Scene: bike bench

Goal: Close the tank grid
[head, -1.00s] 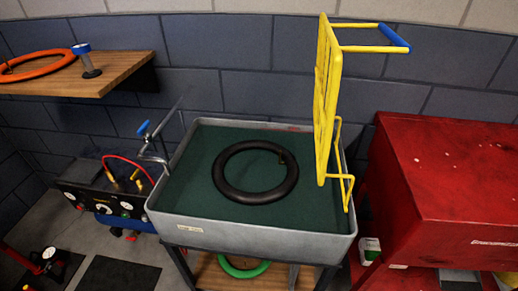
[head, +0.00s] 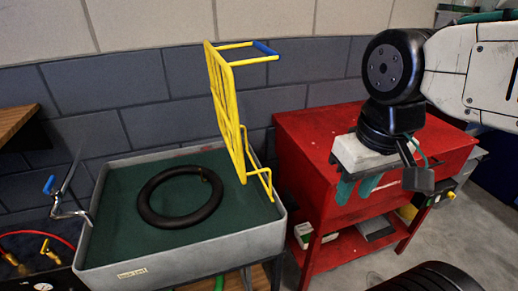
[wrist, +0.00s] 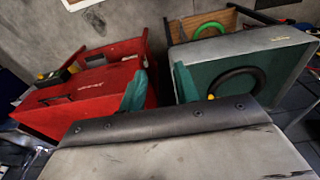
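The yellow wire tank grid (head: 228,105) stands open and near upright at the right edge of the grey tank (head: 262,237). Its blue handle (head: 265,47) sticks out to the right at the top. The tank holds dark green water or lining, with a black inner tube (head: 148,205) in it. My gripper (head: 358,190) is right of the grid, apart from it, over the front of the red cabinet. Its two green fingers are spread and empty. The wrist view also shows the spread fingers (wrist: 160,88), with the tank (wrist: 250,42) beyond at right; the grid is not clearly seen there.
The red cabinet (head: 330,130) stands just right of the tank, with a lower shelf holding small boxes. A valve with a blue handle (head: 49,185) is at the tank's left edge. A wooden shelf (head: 15,122) is at far left. Free floor shows at right.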

